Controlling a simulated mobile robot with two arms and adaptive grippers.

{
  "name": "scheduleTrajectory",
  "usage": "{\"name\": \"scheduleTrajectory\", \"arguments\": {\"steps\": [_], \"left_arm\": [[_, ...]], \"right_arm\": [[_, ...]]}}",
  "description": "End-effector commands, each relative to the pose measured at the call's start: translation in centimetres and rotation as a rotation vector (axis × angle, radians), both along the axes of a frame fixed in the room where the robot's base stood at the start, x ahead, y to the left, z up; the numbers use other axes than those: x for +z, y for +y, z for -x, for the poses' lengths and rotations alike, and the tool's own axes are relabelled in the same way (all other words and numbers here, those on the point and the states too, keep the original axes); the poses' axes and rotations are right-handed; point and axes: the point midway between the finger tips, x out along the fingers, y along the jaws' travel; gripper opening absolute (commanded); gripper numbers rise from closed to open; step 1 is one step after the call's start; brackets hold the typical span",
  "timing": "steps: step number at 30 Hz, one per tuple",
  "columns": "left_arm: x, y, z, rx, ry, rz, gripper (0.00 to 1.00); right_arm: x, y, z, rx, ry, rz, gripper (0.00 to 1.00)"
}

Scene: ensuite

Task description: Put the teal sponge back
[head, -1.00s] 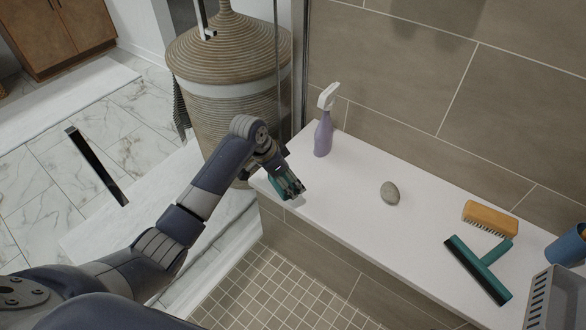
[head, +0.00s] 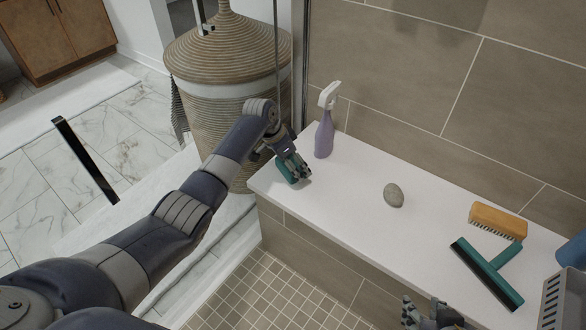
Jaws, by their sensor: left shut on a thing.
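The teal sponge (head: 286,172) is in the fingers of my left gripper (head: 297,168) in the head view. My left gripper is shut on it over the left end of the white bench (head: 345,205). The fingers hide part of the sponge, and I cannot tell whether it touches the bench top. My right gripper (head: 428,313) shows at the bottom edge, in front of the bench, with its fingers apart and nothing seen between them.
A purple spray bottle (head: 324,135) stands close behind my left gripper. A grey stone (head: 393,195), an orange brush (head: 498,221), a teal squeegee (head: 487,273), a blue cup (head: 574,251) and a grey basket (head: 563,300) are further right. A woven hamper (head: 225,90) stands behind. The bench's middle is mostly clear.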

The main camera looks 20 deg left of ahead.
Motion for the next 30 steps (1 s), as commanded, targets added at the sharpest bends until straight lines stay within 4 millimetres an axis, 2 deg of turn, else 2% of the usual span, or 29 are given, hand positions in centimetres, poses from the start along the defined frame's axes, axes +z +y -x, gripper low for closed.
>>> {"name": "scheduleTrajectory", "arguments": {"steps": [3,7,22,23,25,30], "left_arm": [[-1.2,0.0,0.0,0.0,0.0,0.0,0.64],[-1.7,0.0,0.0,0.001,0.0,0.0,0.64],[-2.1,0.0,0.0,0.001,0.0,0.0,0.64],[-2.1,0.0,0.0,0.0,0.0,0.0,0.85],[-2.0,0.0,0.0,0.0,0.0,0.0,1.0],[-2.0,0.0,0.0,0.0,0.0,0.0,1.0]], "right_arm": [[1.0,0.7,-1.9,0.008,-0.097,-0.022,0.4],[1.9,1.0,-3.0,0.012,-0.16,-0.035,0.4],[2.4,1.2,-3.5,0.014,-0.194,-0.042,0.4],[2.5,1.2,-3.6,0.014,-0.198,-0.043,0.4],[2.6,1.2,-3.6,0.014,-0.199,-0.043,0.4],[2.5,1.2,-3.6,0.014,-0.197,-0.042,0.4]]}}
